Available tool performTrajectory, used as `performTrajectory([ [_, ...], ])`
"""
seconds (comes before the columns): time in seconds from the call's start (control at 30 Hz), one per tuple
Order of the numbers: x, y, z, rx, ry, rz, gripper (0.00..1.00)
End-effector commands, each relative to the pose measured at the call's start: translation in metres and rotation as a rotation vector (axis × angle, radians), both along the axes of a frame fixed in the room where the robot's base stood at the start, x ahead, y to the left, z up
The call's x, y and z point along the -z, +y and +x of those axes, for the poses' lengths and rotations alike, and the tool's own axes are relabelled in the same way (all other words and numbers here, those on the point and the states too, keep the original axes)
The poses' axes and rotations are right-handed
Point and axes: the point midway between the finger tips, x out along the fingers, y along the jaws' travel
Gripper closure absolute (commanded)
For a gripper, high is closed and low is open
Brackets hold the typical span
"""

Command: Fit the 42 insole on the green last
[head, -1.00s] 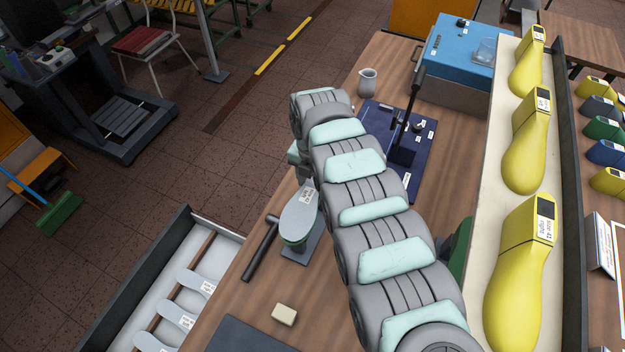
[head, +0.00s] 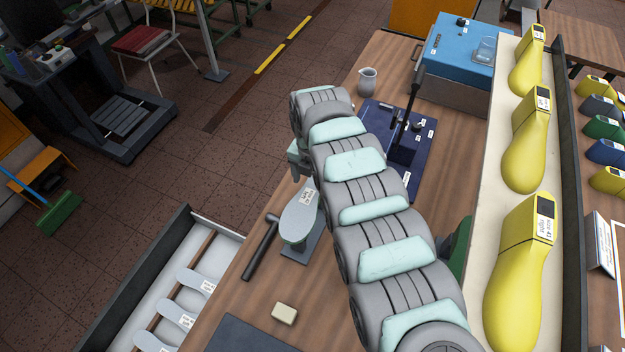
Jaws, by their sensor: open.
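A grey insole (head: 298,220) with a white label lies sole-up on a last on a dark stand (head: 302,250), left of my arm. Only a thin dark green edge of that last (head: 294,244) shows under the insole's rounded end. The label is too small to read surely. My gripper (head: 298,172) is open, by the insole's far, labelled end; my arm partly hides it. I cannot tell whether it touches the insole. Another green shape (head: 458,248) shows partly behind my arm on the right.
A hammer (head: 261,246) and a cream block (head: 284,314) lie near the stand. A tray (head: 190,255) holds several insoles at lower left. Yellow lasts (head: 516,285) stand in a rack at right. A navy device (head: 412,160) and a jug (head: 367,82) are beyond my arm.

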Motion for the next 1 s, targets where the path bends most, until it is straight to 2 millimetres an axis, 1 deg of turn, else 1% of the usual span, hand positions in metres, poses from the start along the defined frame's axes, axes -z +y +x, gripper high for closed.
performTrajectory([
  [0.07, -0.006, -0.001, 0.001, 0.002, -0.003, 0.000, 0.26],
  [0.17, -0.021, -0.002, 0.001, 0.002, -0.003, -0.003, 0.26],
  [0.4, -0.071, 0.000, 0.001, 0.001, -0.008, 0.000, 0.26],
  [0.53, -0.091, 0.001, 0.000, 0.001, -0.006, 0.001, 0.26],
  [0.7, -0.104, 0.001, -0.002, 0.000, 0.000, -0.001, 0.26],
  [1.0, -0.106, 0.001, -0.002, 0.000, 0.000, 0.000, 0.26],
])
